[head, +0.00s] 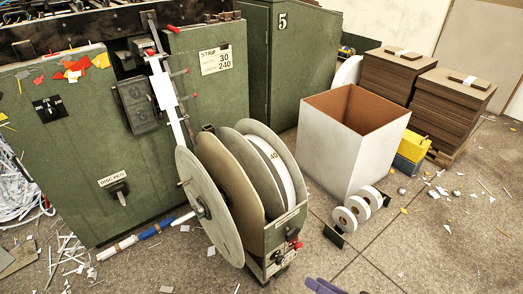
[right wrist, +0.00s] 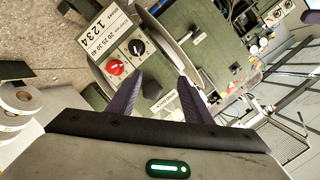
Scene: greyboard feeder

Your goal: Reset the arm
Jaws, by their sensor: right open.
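My right gripper (head: 322,286) shows only as purple fingertips at the bottom edge of the head view. In the right wrist view its two purple fingers (right wrist: 160,78) are apart with nothing between them. They point toward a control panel with a red knob (right wrist: 116,67) and a black knob (right wrist: 137,47). The feeder (head: 60,150) is a green cabinet. A slanted arm with a white strip (head: 164,92) runs down its front toward large discs (head: 208,200). A black handle (head: 119,190) sits under a "DISC PEG" label. My left gripper is not in view.
A white open box (head: 345,150) stands right of the discs, with small white rolls (head: 350,215) before it. Stacks of brown board (head: 392,75) and a yellow box (head: 413,147) stand farther right. Paper scraps litter the floor. The front right floor (head: 450,250) is mostly clear.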

